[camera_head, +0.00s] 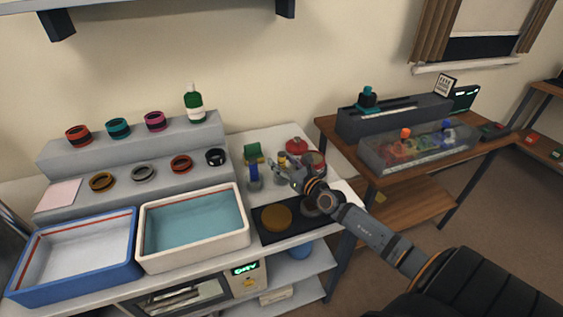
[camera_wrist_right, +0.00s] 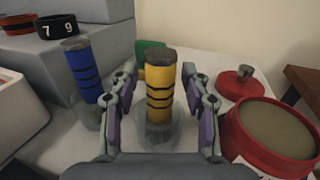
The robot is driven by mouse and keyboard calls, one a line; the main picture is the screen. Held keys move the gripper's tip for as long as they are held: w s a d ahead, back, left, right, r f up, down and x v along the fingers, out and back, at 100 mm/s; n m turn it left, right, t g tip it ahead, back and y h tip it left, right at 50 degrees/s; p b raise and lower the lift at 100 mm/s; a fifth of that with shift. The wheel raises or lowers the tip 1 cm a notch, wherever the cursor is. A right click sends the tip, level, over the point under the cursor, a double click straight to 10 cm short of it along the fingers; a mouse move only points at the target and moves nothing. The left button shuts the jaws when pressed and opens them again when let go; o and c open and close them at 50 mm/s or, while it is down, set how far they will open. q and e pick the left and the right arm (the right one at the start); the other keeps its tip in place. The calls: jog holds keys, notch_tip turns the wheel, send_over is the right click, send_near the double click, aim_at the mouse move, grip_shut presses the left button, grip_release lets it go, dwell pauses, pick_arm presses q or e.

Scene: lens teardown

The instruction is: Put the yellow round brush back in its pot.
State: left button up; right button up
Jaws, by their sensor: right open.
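The yellow round brush (camera_wrist_right: 159,88), with dark bands and a dark top, stands upright in the right wrist view. Its lower end is inside a clear pot (camera_wrist_right: 160,137). My right gripper (camera_wrist_right: 160,98) is open, with one finger on each side of the brush; I see small gaps between the fingers and it. In the head view the brush (camera_head: 281,159) shows only in part behind the right gripper (camera_head: 281,170). My left gripper is not in view.
A blue banded brush (camera_wrist_right: 83,70) stands in another clear pot to the left. A green block (camera_wrist_right: 148,48) is behind. A red round tin (camera_wrist_right: 272,135) and a red lid (camera_wrist_right: 241,84) are close on the right. A cream tray (camera_head: 147,245) stands further left.

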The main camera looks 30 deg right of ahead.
jog(key=shift+r+p, duration=0.3)
jog(key=s+p, duration=0.1)
jog(key=s, duration=0.7)
jog(key=s+d+p, duration=0.1)
jog(key=s, duration=0.3)
jog(key=shift+f+p, duration=0.1)
jog(key=shift+p, duration=0.25)
